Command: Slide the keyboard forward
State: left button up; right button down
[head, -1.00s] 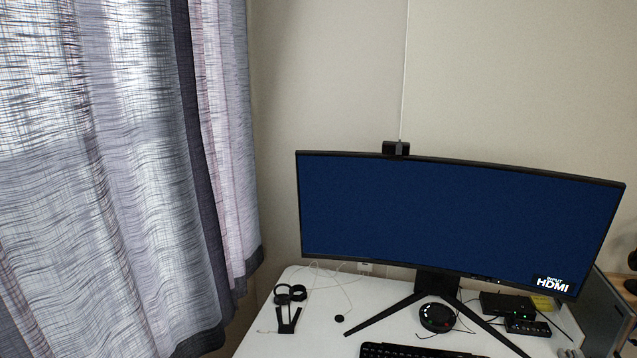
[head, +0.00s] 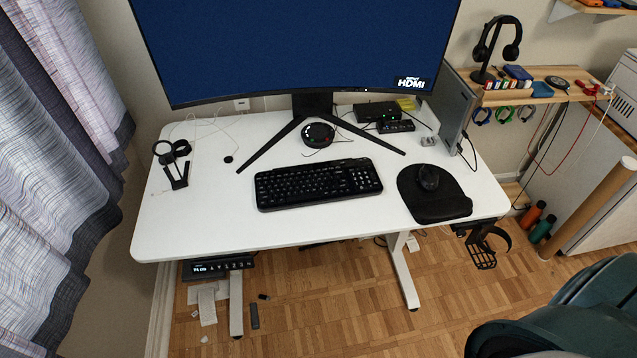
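The black keyboard (head: 318,184) lies on the white standing desk (head: 230,225), in front of the monitor stand and slightly tilted in the picture. A strip of bare desk lies between it and the front edge. Another bare strip separates it from the stand's legs. Neither of my grippers shows in the head view.
The monitor (head: 300,45) stands behind the keyboard on splayed legs, with a round black device (head: 318,134) between them. A mouse (head: 428,177) rests on a black mouse pad (head: 436,204) to the right. A black stand (head: 173,163) is at the left. A chair (head: 560,315) is at lower right.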

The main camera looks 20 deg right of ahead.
aim_at(328, 182)
jog(key=i+j+z, duration=0.1)
jog(key=j+z, duration=0.25)
jog(key=i+j+z, duration=0.1)
jog(key=z, duration=0.3)
jog(key=j+z, duration=0.35)
